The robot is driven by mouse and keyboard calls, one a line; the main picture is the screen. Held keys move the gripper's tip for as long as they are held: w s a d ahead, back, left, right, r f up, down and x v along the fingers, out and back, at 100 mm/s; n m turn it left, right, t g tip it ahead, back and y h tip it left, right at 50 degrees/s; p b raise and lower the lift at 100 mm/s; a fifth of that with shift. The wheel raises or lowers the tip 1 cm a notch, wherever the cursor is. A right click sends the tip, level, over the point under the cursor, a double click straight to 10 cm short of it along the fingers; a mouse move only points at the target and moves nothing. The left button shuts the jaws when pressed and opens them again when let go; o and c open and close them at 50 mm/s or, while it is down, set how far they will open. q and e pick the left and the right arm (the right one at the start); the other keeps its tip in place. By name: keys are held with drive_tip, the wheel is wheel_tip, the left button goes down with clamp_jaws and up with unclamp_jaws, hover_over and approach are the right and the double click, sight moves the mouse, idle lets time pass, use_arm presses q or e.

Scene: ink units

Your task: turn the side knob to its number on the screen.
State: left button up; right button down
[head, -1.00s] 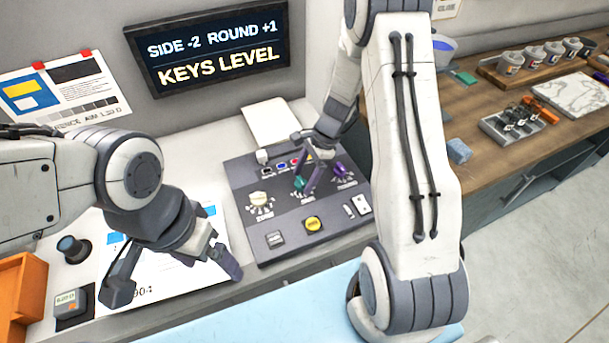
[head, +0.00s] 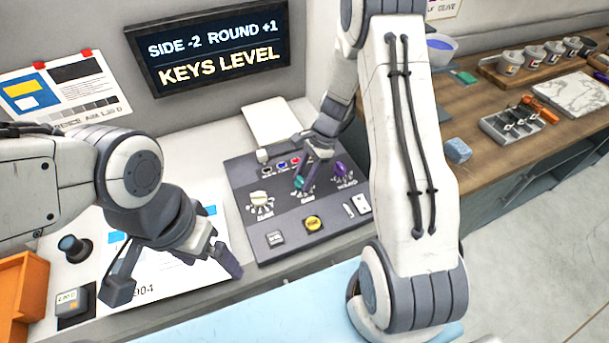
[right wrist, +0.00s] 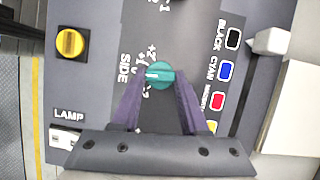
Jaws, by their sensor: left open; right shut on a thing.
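The screen (head: 215,48) reads "SIDE -2 ROUND +1" and "KEYS LEVEL". The dark control panel (head: 283,228) lies on the bench below it. The side knob (right wrist: 160,75) is teal, beside the printed word SIDE; it also shows in the head view (head: 299,183). Its white mark points left in the right wrist view, toward the middle of its scale; the small number there is hard to read. My right gripper (right wrist: 158,84) is shut on the side knob, one finger on each side; it is small in the head view (head: 307,177). My left gripper (head: 172,276) is open and empty, left of the panel.
A white knob (head: 260,198) and a purple knob (head: 340,169) flank the side knob. A yellow button (head: 313,223) is near the panel's front. My right arm hides the panel's right surroundings.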

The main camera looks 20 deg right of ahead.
drive_tip(key=shift+w+n+g, duration=0.2)
drive_tip(key=shift+n+g, duration=0.3)
drive_tip(key=shift+n, duration=0.7)
drive_tip(key=n+g, duration=0.1)
drive_tip(key=n, duration=0.1)
drive_tip(key=shift+n+h+p, duration=0.3)
drive_tip(key=shift+p, duration=0.05)
drive_tip(key=n, duration=0.2)
drive_tip(key=n+h, duration=0.1)
drive_tip(key=n+g, duration=0.1)
drive_tip(key=n, duration=0.1)
drive_tip(key=shift+w+a+n+h, duration=0.2)
drive_tip(key=shift+w+n+h, duration=0.05)
drive_tip(key=shift+n+h, duration=0.05)
drive_tip(key=shift+c, duration=2.1)
unclamp_jaws()
